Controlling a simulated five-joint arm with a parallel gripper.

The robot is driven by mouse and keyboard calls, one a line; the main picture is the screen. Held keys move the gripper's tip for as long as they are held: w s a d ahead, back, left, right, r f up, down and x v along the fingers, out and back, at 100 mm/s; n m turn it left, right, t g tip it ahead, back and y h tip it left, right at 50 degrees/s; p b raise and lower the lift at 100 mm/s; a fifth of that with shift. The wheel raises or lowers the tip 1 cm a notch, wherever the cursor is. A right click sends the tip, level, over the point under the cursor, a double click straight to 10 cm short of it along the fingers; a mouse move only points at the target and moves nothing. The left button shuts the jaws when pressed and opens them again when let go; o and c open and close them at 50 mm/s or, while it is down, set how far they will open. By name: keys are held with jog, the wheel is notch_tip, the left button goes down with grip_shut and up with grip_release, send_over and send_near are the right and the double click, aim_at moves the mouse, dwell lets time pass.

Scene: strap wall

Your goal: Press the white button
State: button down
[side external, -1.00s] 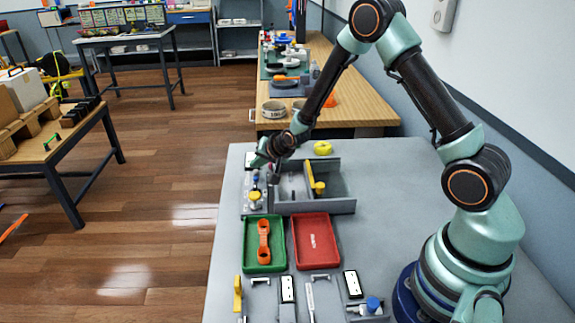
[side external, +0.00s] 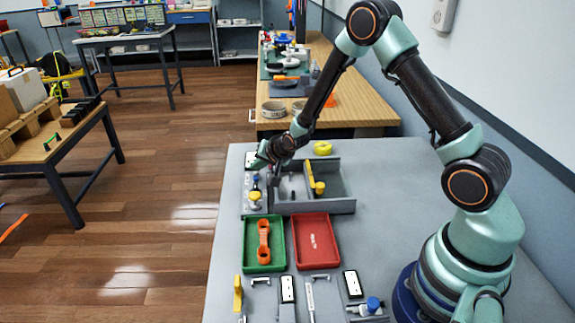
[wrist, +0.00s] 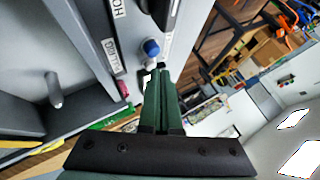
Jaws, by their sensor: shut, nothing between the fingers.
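My gripper (side external: 258,161) is over the far end of a narrow grey control panel (side external: 247,208) at the table's left edge. Its dark green fingers (wrist: 160,78) are shut together and empty. In the wrist view, a small white part (wrist: 150,65) shows just beyond the fingertips, below a blue knob (wrist: 151,47). I cannot tell for sure whether this part is the white button, or whether the fingertips touch it. The blue knob also shows in the side view (side external: 256,180), behind a yellow knob (side external: 255,196). The fingers hide part of the panel.
A grey walled box (side external: 335,206) with a yellow handle stands right of the panel. A green tray (side external: 248,262) with an orange part and a red tray (side external: 315,240) lie nearer. A yellow ring (side external: 322,148) sits behind. The grey table is clear on the right.

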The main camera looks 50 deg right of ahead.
dwell(0.3)
jog(key=shift+r, duration=0.8)
jog(key=shift+r, duration=2.5)
jog(key=s+a+r+n+g, duration=0.1)
jog(key=s+a+r+n, duration=0.15)
jog(key=s+r, duration=0.35)
jog(key=s+a+r+n+g, duration=0.1)
jog(key=s+a+r+n, duration=0.15)
jog(key=s+r, duration=0.35)
jog(key=s+r+n, duration=0.2)
jog(key=s+n, duration=0.1)
jog(key=s, duration=0.4)
jog(key=s+a+r+n+g+y, duration=0.1)
jog(key=s+r+n, duration=0.1)
jog(key=s, duration=0.5)
jog(key=shift+a+n+g, duration=0.3)
jog(key=shift+n, duration=0.1)
